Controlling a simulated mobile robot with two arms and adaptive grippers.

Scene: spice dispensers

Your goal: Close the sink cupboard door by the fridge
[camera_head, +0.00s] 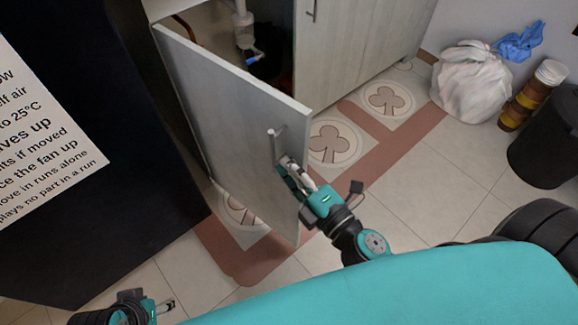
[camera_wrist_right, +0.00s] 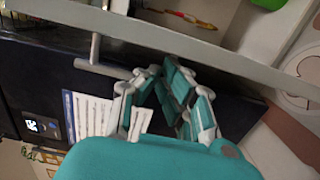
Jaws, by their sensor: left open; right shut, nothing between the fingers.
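The sink cupboard door (camera_head: 225,120) is pale grey wood and stands swung wide open, beside the tall black fridge (camera_head: 100,180). Its bar handle (camera_head: 277,143) is near the free edge, and it also shows in the right wrist view (camera_wrist_right: 98,62). My right gripper (camera_head: 287,166) is shut and empty, on the handle side of the door, just below the handle and close to the free edge. In the wrist view its fingers (camera_wrist_right: 160,72) lie beside the door's edge (camera_wrist_right: 190,52); I cannot tell whether they touch. My left gripper (camera_head: 168,305) is open, low at the left, away from the door.
Pipes (camera_head: 243,35) show inside the open cupboard. A closed cupboard door (camera_head: 345,45) is to the right. A white rubbish bag (camera_head: 470,85), stacked brown jars (camera_head: 530,95) and a black bin (camera_head: 550,140) stand at right. The tiled floor (camera_head: 420,185) between is clear.

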